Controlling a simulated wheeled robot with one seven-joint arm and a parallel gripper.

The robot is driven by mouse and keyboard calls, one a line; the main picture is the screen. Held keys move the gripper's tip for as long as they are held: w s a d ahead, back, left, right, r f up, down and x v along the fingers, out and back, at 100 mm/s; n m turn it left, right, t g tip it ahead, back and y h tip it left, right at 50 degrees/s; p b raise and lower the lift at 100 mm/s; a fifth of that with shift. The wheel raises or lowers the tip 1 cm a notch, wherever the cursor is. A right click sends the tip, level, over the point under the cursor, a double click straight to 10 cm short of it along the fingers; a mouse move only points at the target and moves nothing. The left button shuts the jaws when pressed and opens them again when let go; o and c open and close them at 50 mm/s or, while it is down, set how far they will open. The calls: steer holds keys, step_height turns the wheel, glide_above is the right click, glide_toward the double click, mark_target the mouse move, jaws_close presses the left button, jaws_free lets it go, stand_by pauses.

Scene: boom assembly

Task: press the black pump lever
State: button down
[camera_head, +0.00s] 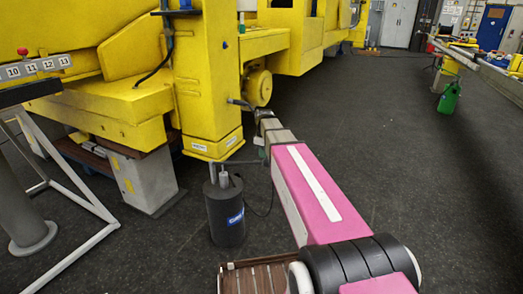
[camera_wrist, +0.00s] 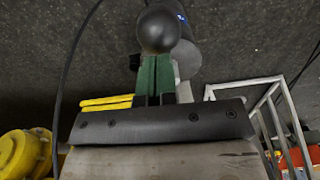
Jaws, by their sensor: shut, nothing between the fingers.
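The black pump lever's round knob (camera_wrist: 158,28) shows large in the wrist view, just beyond my fingertips. In the head view the lever (camera_head: 238,162) is a thin dark bar running sideways from the top of the pump toward my gripper. The pump (camera_head: 226,214) is a dark grey upright cylinder with a blue label. It shows partly behind the knob in the wrist view (camera_wrist: 187,60). My gripper (camera_head: 262,155) is at the lever's outer end. Its green fingers (camera_wrist: 155,78) are shut and empty. The knob overlaps their tips; I cannot tell whether they touch.
A large yellow machine (camera_head: 205,90) stands over and behind the pump. A grey support block (camera_head: 145,180) is left of it. A white metal frame (camera_head: 80,190) stands further left. A thin cable lies on the dark floor. Open floor (camera_head: 400,150) extends to the right.

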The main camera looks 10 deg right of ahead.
mark_target(267, 163)
steer(key=shift+f, duration=0.1)
steer(key=shift+s+d+f, duration=0.15)
steer(key=shift+d+f, duration=0.05)
steer(key=shift+f, duration=0.1)
step_height(267, 163, down, 10)
steer(key=s+d+t+y, duration=0.1)
steer(key=d+y, duration=0.1)
steer(key=shift+s+d+f, duration=0.15)
steer(key=shift+s, duration=0.25)
steer(key=shift+t, duration=0.4)
steer(key=r, duration=0.1)
steer(key=w+r, duration=0.1)
steer(key=r, duration=0.1)
steer(key=a+r, duration=0.1)
steer(key=r, duration=0.1)
steer(key=shift+w+a+r, duration=0.1)
steer(key=shift+w+r, duration=0.1)
steer(key=shift+w, duration=0.1)
steer(key=v, duration=0.9)
steer(key=shift+s+d+r, duration=0.2)
steer(key=shift+d, duration=0.15)
